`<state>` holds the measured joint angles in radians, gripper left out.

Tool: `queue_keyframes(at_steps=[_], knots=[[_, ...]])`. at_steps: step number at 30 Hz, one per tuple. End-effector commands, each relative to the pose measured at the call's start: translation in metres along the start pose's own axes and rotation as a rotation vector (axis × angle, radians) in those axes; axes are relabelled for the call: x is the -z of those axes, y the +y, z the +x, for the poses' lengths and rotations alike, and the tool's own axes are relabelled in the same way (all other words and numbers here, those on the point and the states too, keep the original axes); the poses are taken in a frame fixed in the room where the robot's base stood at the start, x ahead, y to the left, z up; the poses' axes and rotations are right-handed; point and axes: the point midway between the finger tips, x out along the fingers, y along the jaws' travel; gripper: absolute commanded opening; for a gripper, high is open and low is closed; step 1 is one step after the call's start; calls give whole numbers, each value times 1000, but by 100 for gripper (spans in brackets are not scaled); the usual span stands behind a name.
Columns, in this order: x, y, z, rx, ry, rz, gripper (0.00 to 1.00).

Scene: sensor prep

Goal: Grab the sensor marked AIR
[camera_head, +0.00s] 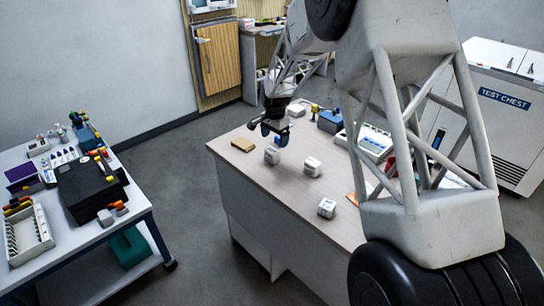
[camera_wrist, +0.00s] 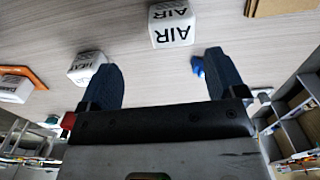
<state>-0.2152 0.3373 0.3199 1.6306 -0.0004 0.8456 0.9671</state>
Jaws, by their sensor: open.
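The AIR sensor is a white cube with black AIR lettering on two faces. In the wrist view the AIR cube (camera_wrist: 172,26) lies ahead of my open fingers, between their lines and apart from them. In the head view the AIR cube (camera_head: 272,155) seems to be the one nearest my gripper (camera_head: 275,130), judging by the brown block beside it. My gripper (camera_wrist: 163,80) is open and empty, with dark blue fingers. A second white cube (camera_wrist: 86,66), apparently marked HEAT, sits left of the left finger. A third labelled cube (camera_wrist: 15,88) is at the far left.
A flat brown block (camera_head: 243,144) lies near the wooden table's (camera_head: 262,200) left edge. The other cubes (camera_head: 312,166) (camera_head: 327,208) stand to the right. A blue box (camera_head: 330,121) and a white tray (camera_head: 372,143) stand farther back. A cluttered side table (camera_head: 150,205) is at left.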

Motion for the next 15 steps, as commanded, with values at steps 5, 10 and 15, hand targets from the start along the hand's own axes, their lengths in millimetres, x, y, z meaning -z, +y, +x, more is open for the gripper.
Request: queue_keyframes(at_steps=[5,10,15], knots=[[2,-14,17,-5,-4,21,89],[2,-16,20,-7,-5,26,89],[2,-16,20,-6,-5,26,89]])
